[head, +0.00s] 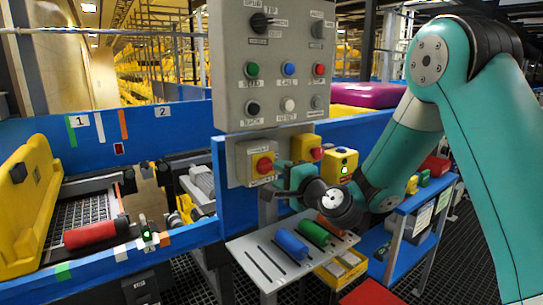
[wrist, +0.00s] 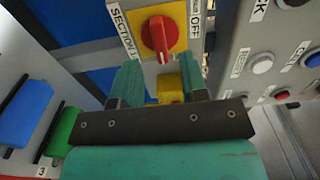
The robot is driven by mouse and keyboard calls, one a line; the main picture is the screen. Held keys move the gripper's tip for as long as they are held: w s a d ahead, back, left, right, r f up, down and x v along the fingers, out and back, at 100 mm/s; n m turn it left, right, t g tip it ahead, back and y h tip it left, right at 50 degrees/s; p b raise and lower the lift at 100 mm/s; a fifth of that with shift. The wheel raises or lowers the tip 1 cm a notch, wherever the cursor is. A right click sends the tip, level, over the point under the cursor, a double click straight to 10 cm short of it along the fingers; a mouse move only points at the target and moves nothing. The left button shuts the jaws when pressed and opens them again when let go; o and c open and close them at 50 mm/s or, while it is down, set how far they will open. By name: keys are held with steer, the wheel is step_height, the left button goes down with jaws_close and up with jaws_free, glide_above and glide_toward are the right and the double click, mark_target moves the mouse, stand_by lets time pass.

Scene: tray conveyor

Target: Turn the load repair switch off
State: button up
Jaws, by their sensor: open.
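No label reading load repair is legible. My gripper (head: 284,176) is open and empty, close to the grey box; its two teal fingers also show in the wrist view (wrist: 158,62), apart from the knob.
The grey control panel (head: 270,92) with several buttons stands above the switches. A yellow box with a green light (head: 340,165) is to the right. A shelf (head: 262,256) below holds blue and green cylinders. A conveyor with a red cylinder (head: 90,233) is at left.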

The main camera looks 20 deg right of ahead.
mark_target(270, 170)
steer(key=shift+p+x, duration=0.7)
steer(key=shift+x, duration=1.35)
jaws_close()
steer(key=shift+f+n+b, duration=0.1)
steer(key=shift+n+b, duration=8.9)
steer(key=shift+b, duration=0.2)
